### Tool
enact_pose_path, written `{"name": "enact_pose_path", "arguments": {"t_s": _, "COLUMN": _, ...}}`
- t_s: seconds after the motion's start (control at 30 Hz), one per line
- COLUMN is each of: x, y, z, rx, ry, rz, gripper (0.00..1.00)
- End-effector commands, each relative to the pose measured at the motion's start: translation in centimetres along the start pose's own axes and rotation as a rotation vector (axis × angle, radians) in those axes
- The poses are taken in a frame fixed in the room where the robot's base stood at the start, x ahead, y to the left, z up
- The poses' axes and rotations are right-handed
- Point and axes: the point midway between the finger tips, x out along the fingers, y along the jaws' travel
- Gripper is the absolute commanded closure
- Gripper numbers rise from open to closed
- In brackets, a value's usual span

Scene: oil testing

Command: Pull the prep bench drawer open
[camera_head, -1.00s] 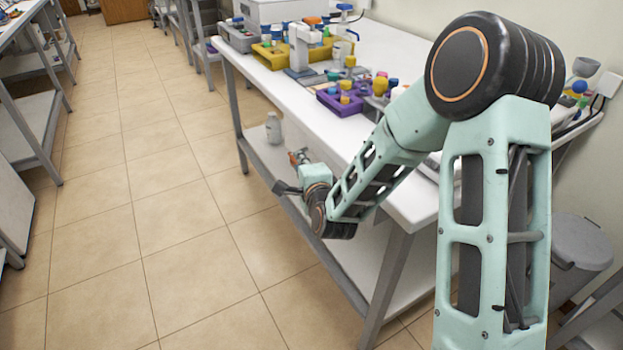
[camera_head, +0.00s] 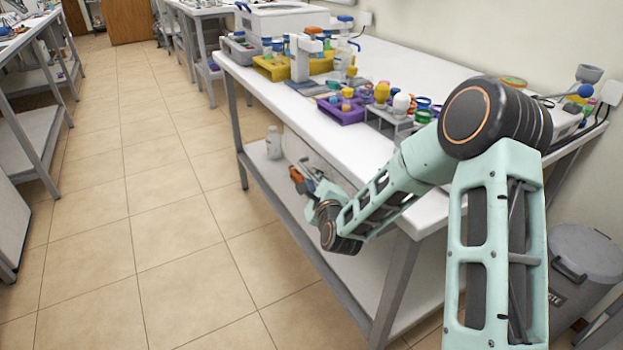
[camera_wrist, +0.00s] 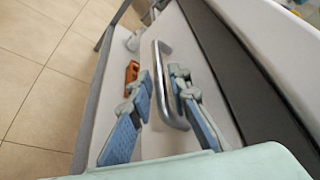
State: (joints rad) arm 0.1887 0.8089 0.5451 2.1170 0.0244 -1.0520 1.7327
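The prep bench drawer shows as a pale front panel (camera_wrist: 192,40) with a silver bar handle (camera_wrist: 160,80) in the wrist view. My gripper (camera_wrist: 161,76) has its two blue fingers apart, one on each side of the bar. Small gaps appear beside the bar, so it does not look clamped. In the head view, my gripper (camera_head: 314,184) is low at the bench's front side, by the pale panel (camera_head: 298,148) under the white top. My wrist hides part of the panel there. I cannot tell whether the drawer stands slightly out.
The prep bench top (camera_head: 290,103) carries a purple rack (camera_head: 342,112), a yellow rack (camera_head: 275,70) and other items. A bottle (camera_head: 274,142) stands on the lower shelf. An orange object (camera_wrist: 131,74) is near my left finger. The tiled floor (camera_head: 165,230) left of the bench is clear.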

Motion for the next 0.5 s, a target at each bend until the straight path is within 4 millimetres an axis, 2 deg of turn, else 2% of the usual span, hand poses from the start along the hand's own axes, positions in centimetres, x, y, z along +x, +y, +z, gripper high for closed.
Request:
{"name": "enact_pose_path", "arguments": {"t_s": 0.2, "x": 2.2, "y": 0.0, "z": 0.0, "rx": 0.000, "ry": -0.001, "rz": -0.001, "gripper": 0.83}}
{"name": "enact_pose_path", "arguments": {"t_s": 0.5, "x": 2.6, "y": 0.0, "z": 0.0, "rx": -0.001, "ry": 0.000, "rz": 0.001, "gripper": 0.83}}
